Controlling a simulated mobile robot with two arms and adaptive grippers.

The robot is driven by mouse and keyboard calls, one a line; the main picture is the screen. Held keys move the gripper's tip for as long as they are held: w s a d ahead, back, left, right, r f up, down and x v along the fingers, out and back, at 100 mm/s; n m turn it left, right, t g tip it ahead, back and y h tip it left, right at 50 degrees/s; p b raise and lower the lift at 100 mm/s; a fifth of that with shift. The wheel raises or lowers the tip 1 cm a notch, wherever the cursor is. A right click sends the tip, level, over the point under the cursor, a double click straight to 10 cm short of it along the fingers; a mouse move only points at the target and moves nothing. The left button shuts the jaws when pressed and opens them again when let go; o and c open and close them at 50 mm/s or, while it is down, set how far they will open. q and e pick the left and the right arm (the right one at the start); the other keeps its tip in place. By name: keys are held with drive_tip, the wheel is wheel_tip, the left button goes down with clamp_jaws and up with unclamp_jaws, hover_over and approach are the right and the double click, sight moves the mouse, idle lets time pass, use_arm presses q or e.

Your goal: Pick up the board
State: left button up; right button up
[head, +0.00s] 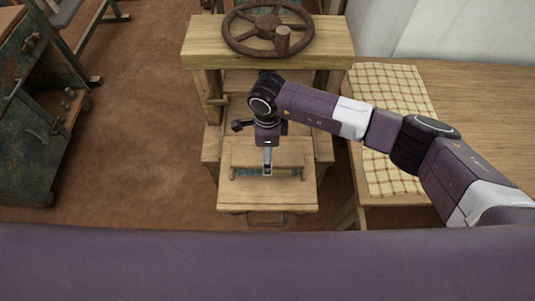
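A pale wooden board (290,154) lies level at the press, above the wooden bed (268,196). A teal, patterned strip (285,172) shows along its front edge. My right arm comes in from the right, and its gripper (267,167) points down at the middle of the board, with the fingertips at its front edge. The fingers look narrow from here, and I cannot tell whether they touch or grip the board. The wrist hides part of the board. My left gripper is not in view.
The press has a thick wooden crossbeam (205,42) with a rusty handwheel (268,22) above the board. A table (485,92) with a checked cloth (390,85) stands at right. A worn dark cabinet (28,125) stands at left. Brown floor (140,130) is clear between cabinet and press.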

drive_tip(key=c, duration=1.3)
drive_tip(key=shift+c, duration=0.4)
drive_tip(key=shift+r, duration=0.15)
